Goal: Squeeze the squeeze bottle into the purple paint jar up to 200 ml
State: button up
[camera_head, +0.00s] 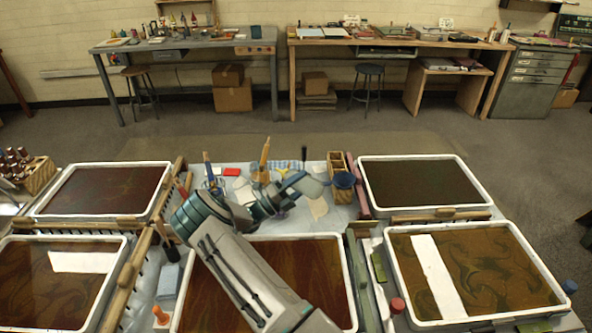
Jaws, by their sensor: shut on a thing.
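My gripper (311,186) is over the back middle of the table, at the end of my bent arm. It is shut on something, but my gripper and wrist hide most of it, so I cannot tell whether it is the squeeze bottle. A thin dark tip (304,152) stands up just behind the gripper; I cannot tell what it belongs to. A dark blue round container (344,181) is just right of the gripper. I cannot make out a clearly purple jar, any paint level or any 200 ml mark.
White-rimmed marbling trays surround my arm, including the back left tray (36,208), back right tray (366,180) and front right tray (407,270). A wooden divided box (337,163) is near the gripper. An orange-tipped bottle (161,315) and a red-capped one (397,305) stand in front.

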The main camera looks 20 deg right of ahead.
aim_at(285, 170)
jog(key=n+t, duration=0.2)
jog(key=n, duration=0.1)
jog(key=w+n+t+p, duration=0.1)
jog(key=n+t, duration=0.1)
jog(key=n, duration=0.1)
jog(key=r+n+t+p, duration=0.1)
jog(key=n+t, duration=0.2)
jog(key=shift+w+a+r+n+h, duration=0.1)
jog(key=shift+w+a+n+h, duration=0.1)
jog(key=shift+a+n+h, duration=0.15)
jog(key=w+n+t+y, duration=0.1)
jog(key=n+t, duration=0.1)
jog(key=n, duration=0.1)
jog(key=w+a+n+t+y+p, duration=0.1)
jog(key=n+t, duration=0.1)
jog(key=n, duration=0.1)
jog(key=w+n+t+y, duration=0.1)
jog(key=w+n+t, duration=0.1)
jog(key=n, duration=0.1)
jog(key=shift+a+r+n+t, duration=0.15)
jog(key=shift+a+n+t, duration=0.15)
jog(key=shift+a+n, duration=0.05)
jog(key=shift+w+a+n+t+y+p, duration=0.15)
jog(key=shift+w+n+t+y+p, duration=0.2)
jog(key=shift+n, duration=0.45)
jog(key=shift+w+a+n+t+y+p, duration=0.1)
jog(key=shift+w+n+t+y, duration=0.35)
jog(key=shift+n, duration=0.35)
jog(key=shift+s, duration=0.1)
jog(key=c, duration=0.5)
